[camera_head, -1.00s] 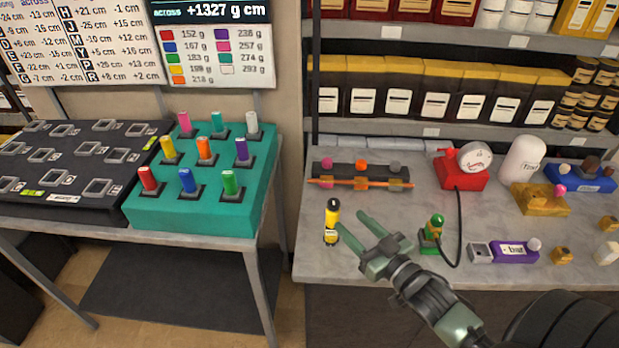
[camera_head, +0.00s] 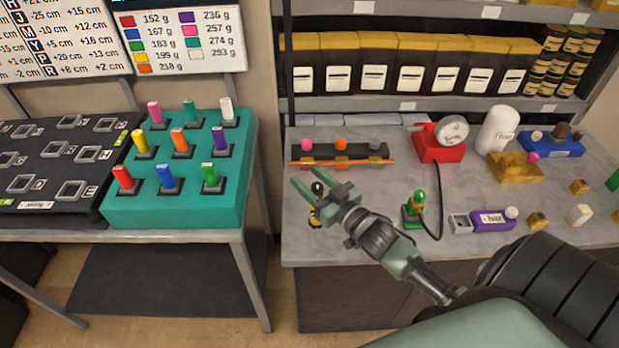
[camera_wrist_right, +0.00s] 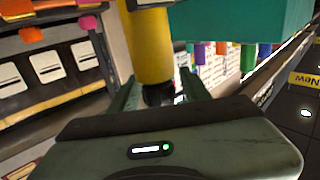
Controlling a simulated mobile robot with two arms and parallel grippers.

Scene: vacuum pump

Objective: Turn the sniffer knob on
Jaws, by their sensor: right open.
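A small upright yellow-and-black device (camera_head: 314,219) stands near the left front of the grey bench; I cannot tell from its markings whether it is the sniffer. Its dark top (camera_head: 318,188) shows between the fingers of my right gripper (camera_head: 307,178), which hide part of its body. My right gripper is open, with its fingers around the device. In the right wrist view the yellow body (camera_wrist_right: 151,45) and its black end rise between the two spread fingers (camera_wrist_right: 158,82). I cannot see clear contact. My left gripper is in no view.
A green device (camera_head: 415,210) with a black hose to a red gauge unit (camera_head: 438,146) stands just right of the gripper. A rack with an orange rod (camera_head: 342,163) lies behind. A purple box (camera_head: 490,219) is further right. A teal peg block (camera_head: 180,212) is on the left table.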

